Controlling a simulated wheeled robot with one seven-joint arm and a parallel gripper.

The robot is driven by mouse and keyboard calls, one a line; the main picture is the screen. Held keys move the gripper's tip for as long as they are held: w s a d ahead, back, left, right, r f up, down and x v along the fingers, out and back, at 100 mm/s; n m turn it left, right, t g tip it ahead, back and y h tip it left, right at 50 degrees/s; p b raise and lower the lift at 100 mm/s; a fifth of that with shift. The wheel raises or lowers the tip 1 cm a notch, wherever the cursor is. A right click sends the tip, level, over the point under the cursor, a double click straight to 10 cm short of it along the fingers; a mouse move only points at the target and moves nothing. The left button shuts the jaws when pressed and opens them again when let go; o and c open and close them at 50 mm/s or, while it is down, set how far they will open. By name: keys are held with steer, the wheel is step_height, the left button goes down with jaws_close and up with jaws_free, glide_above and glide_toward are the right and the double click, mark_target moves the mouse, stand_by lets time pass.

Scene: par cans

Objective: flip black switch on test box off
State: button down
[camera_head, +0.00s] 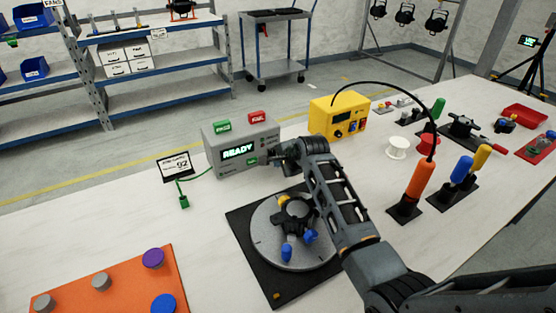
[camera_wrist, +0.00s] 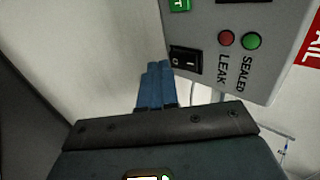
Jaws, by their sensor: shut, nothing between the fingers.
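The test box (camera_head: 230,167) is a grey box on the white table with a lit green READY display. Its face also shows in the wrist view (camera_wrist: 216,18). The black switch (camera_wrist: 186,60) is a rocker with light markings, on that face near the edge. I cannot tell which side of it is pressed in. My gripper (camera_wrist: 158,66) has its blue fingers shut together and empty, with the tips just left of the switch; contact is unclear. In the head view my gripper (camera_head: 278,160) is at the right side of the box's front, hiding part of it.
Red and green lamps marked LEAK (camera_wrist: 226,38) and SEALED (camera_wrist: 252,41) sit beside the switch. A black-based round fixture (camera_head: 262,262) stands below my arm. A yellow meter (camera_head: 325,119) is right of the box, and a small sign (camera_head: 179,165) is left.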

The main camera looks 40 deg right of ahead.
steer(key=shift+w+d, duration=0.15)
steer(key=shift+w, duration=0.35)
steer(key=shift+f, duration=0.1)
steer(key=shift+w+f+b, duration=0.15)
steer(key=shift+f+b, duration=0.2)
steer(key=shift+b, duration=0.25)
steer(key=shift+r, duration=0.3)
steer(key=shift+r+p, duration=0.1)
steer(key=shift+p, duration=0.2)
